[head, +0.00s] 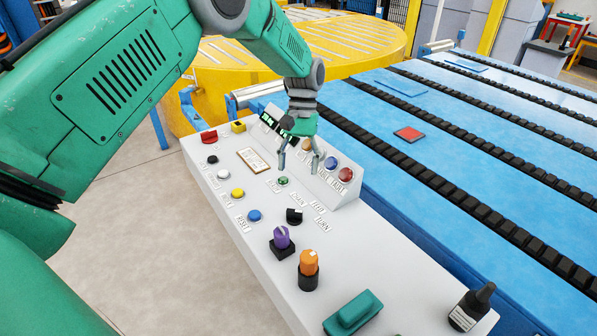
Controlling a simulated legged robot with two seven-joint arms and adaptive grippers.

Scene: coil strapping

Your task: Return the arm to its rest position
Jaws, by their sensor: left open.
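My left arm comes in from the left and reaches over the white control panel (262,262). My left gripper (298,160) is open and empty, its fingers pointing down over the far half of the panel. A green button (283,181) lies just below and beside its fingertips; I cannot tell whether they touch it. My right gripper is not in view.
A blue conveyor (470,135) with black chains lies right. A yellow turntable (350,40) stands behind. Floor is clear at left.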

